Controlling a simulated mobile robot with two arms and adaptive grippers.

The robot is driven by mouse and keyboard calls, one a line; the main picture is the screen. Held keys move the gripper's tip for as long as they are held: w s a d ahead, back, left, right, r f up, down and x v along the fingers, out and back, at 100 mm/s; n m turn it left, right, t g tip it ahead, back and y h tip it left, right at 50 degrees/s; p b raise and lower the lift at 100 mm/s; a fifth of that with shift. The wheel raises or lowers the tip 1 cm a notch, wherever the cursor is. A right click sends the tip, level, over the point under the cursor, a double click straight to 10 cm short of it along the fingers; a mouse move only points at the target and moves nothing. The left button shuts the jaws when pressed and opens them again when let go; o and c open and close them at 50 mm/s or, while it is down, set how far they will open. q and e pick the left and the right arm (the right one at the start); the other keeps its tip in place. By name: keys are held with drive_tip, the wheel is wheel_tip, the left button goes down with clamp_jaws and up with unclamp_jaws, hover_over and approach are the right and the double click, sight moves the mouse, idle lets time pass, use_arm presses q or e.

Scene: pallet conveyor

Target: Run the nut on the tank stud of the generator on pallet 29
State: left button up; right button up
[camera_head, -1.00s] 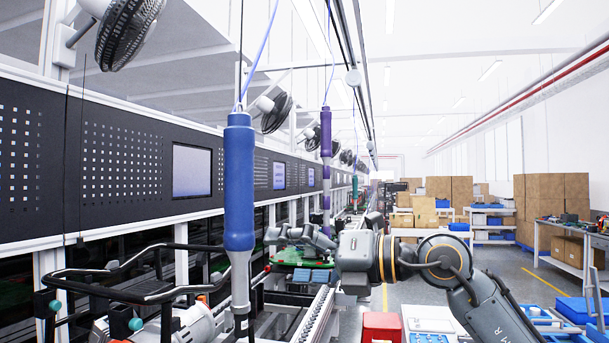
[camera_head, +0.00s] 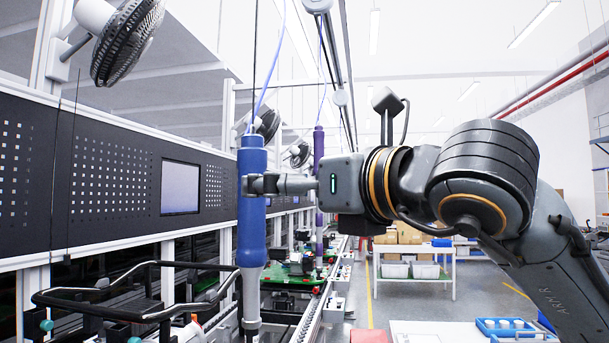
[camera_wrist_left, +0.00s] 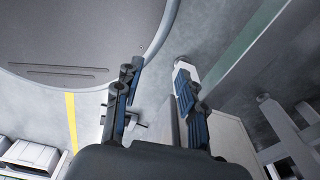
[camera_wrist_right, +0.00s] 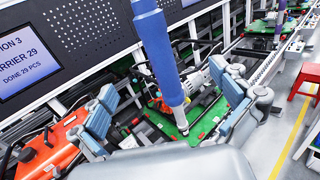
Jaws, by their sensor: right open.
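A blue hanging nutrunner (camera_head: 252,215) with a grey lower shaft hangs upright on a cable in the head view. My right gripper (camera_head: 258,184) is at its upper body. In the right wrist view the nutrunner (camera_wrist_right: 156,45) stands between the spread fingers of my right gripper (camera_wrist_right: 165,112), which is open. A generator with a black tube frame (camera_head: 150,317) is low at the left in the head view. I cannot make out its tank stud or the nut. My left gripper (camera_wrist_left: 156,88) shows in its wrist view, open and empty above the floor.
A screen (camera_wrist_right: 28,60) reads carrier 29. A purple hanging tool (camera_head: 319,165) is farther along the line. Green pallets (camera_wrist_right: 190,115) lie on the conveyor. A red stool (camera_wrist_right: 306,80) stands on the floor at the right. A table with bins (camera_head: 425,270) is behind.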

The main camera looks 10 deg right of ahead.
drive_tip(key=p+x, duration=0.1)
drive_tip(key=x, duration=0.8)
drive_tip(key=shift+w, duration=0.25)
drive_tip(key=shift+a, duration=0.2)
clamp_jaws()
idle(1.3)
drive_tip(key=shift+r, duration=0.15)
drive_tip(key=shift+d, duration=0.1)
